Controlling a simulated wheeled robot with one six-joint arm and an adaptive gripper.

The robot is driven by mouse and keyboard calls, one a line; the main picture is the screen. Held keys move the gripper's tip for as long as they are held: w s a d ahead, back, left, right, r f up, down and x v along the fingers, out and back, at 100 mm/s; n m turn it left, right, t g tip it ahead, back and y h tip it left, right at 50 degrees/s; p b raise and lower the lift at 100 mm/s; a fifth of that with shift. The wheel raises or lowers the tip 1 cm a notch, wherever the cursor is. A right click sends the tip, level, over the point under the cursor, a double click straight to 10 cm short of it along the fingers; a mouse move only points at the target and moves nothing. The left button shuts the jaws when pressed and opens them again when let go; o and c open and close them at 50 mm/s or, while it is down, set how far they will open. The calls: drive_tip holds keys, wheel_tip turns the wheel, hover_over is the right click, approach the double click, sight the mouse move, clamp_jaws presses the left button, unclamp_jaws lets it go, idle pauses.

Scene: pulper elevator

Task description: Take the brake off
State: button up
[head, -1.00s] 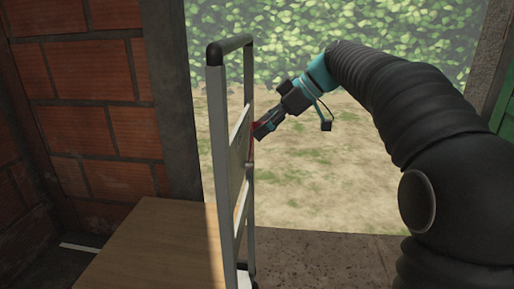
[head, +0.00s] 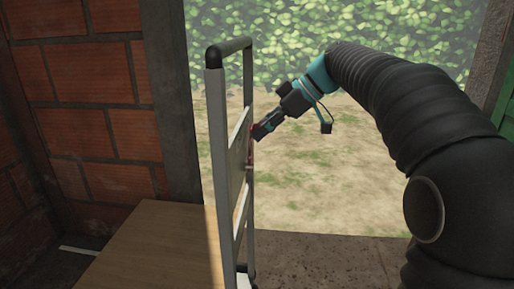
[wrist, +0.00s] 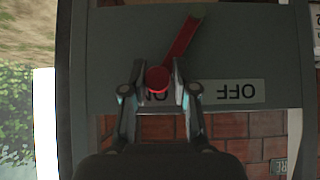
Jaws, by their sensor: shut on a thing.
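The brake lever (wrist: 181,42) is a red bar with a round red knob (wrist: 158,79) at its end, on a grey plate (wrist: 120,50) of the trolley frame. In the wrist view it slants from upper right down to the knob, which is over the ON label (wrist: 158,96). The OFF label (wrist: 236,91) is to the right, clear of the lever. My gripper (wrist: 160,88) is shut on the knob. In the head view my gripper (head: 257,132) is at the far side of the trolley's upright frame (head: 217,150), where only a little red shows.
A brick wall (head: 90,100) stands close on the left. A doorway opens onto bare ground (head: 340,180) and a hedge behind my arm.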

sight(243, 147)
drive_tip(key=shift+s+r, duration=0.35)
drive_tip(key=shift+s, duration=0.65)
drive_tip(key=shift+s+r, duration=0.2)
drive_tip(key=shift+s, duration=1.1)
drive_tip(key=shift+s+a, duration=0.1)
drive_tip(key=shift+s, duration=0.2)
drive_tip(key=shift+s+f, duration=0.2)
drive_tip(key=shift+s, duration=0.9)
